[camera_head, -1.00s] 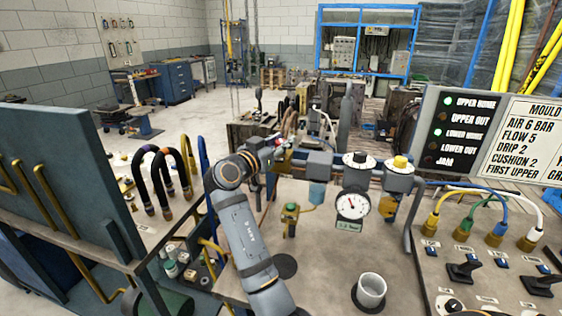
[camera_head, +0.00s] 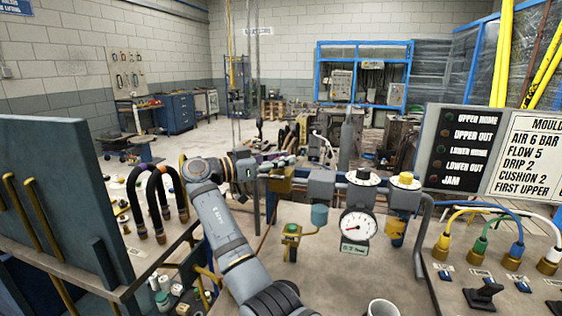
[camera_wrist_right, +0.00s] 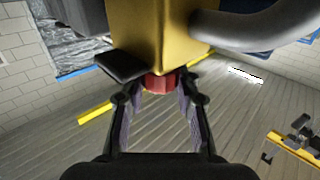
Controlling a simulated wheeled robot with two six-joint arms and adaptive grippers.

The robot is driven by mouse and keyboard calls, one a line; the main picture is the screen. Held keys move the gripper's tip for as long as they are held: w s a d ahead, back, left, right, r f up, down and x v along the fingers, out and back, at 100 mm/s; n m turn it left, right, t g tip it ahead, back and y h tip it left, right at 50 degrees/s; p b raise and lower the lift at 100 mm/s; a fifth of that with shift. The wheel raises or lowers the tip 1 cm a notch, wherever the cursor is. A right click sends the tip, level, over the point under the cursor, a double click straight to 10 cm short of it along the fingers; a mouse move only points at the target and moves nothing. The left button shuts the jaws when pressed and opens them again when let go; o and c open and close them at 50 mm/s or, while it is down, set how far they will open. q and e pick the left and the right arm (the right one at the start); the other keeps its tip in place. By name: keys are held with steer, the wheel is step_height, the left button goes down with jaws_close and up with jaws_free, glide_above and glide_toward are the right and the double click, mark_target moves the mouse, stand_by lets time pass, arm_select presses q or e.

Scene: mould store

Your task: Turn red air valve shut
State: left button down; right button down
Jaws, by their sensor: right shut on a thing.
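The red air valve (camera_wrist_right: 160,82) is a small red knob under a yellow-brass block in the wrist view. My right gripper (camera_wrist_right: 160,92) has one finger on each side of the knob and is shut on it. In the head view my right gripper (camera_head: 259,168) reaches the left end of the air line, beside the brass block (camera_head: 281,185); the red knob cannot be made out there. The round gauge (camera_head: 358,224) has its needle low, and its small green readout is too blurred to read. My left gripper is out of view.
The signal panel (camera_head: 463,145) shows all lamps dark. Black hoses (camera_head: 157,195) stand to the left of my arm.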

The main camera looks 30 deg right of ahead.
steer(key=c, duration=1)
jaws_free()
steer(key=shift+d, duration=0.1)
steer(key=shift+a, duration=0.2)
steer(key=a, duration=0.7)
steer(key=w+a, duration=0.1)
steer(key=a, duration=0.3)
steer(key=shift+a, duration=0.35)
